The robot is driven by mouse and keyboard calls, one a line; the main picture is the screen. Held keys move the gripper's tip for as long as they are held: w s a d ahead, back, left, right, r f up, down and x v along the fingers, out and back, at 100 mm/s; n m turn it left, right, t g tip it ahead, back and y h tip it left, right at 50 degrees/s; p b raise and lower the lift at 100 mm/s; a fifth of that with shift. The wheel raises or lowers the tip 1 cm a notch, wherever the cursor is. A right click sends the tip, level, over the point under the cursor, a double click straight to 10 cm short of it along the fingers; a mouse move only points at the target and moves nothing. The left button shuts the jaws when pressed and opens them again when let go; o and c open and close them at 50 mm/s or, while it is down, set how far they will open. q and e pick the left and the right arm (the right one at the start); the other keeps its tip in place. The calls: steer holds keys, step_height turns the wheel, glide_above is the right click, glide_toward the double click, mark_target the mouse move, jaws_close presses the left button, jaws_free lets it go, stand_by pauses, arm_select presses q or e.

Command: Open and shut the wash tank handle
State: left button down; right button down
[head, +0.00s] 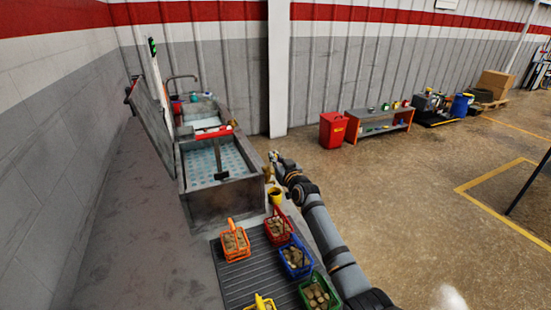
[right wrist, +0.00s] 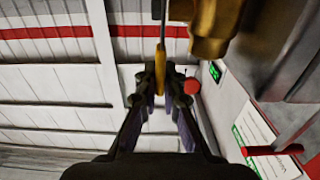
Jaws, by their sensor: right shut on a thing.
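The wash tank (head: 225,200) is a grey metal basin with its lid (head: 152,115) tilted up at the left. A brass valve (head: 268,173) sits on its right side, above a yellow bucket (head: 275,196). My right gripper (head: 273,156) is at this valve. In the right wrist view the brass valve body (right wrist: 212,28) is at the top, and the fingers (right wrist: 160,78) are shut on the yellow-orange handle (right wrist: 160,58), whose thin metal lever runs upward. The fingertips partly hide the handle. My left gripper is out of view.
Several coloured baskets with parts, such as the orange basket (head: 235,243) and the blue basket (head: 296,258), stand on a dark ribbed surface (head: 238,283) nearer me. A red bin (head: 333,130) and a workbench (head: 378,121) stand by the back wall. The floor to the right is open.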

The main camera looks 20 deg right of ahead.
steer(key=shift+w+a+f+g+p, duration=0.15)
steer(key=shift+w+g+p, duration=0.45)
steer(key=shift+g+p, duration=0.65)
steer(key=shift+w+d+f+g+p, duration=0.1)
steer(key=shift+w+f+g+p, duration=0.15)
steer(key=shift+w+g+p, duration=0.75)
steer(key=shift+w+a+f+g+p, duration=0.1)
steer(key=shift+w+f+g+p, duration=0.15)
steer(key=shift+g+p, duration=1.3)
steer(key=shift+p, duration=0.3)
steer(key=c, duration=1.5)
jaws_free()
steer(key=shift+o, duration=0.2)
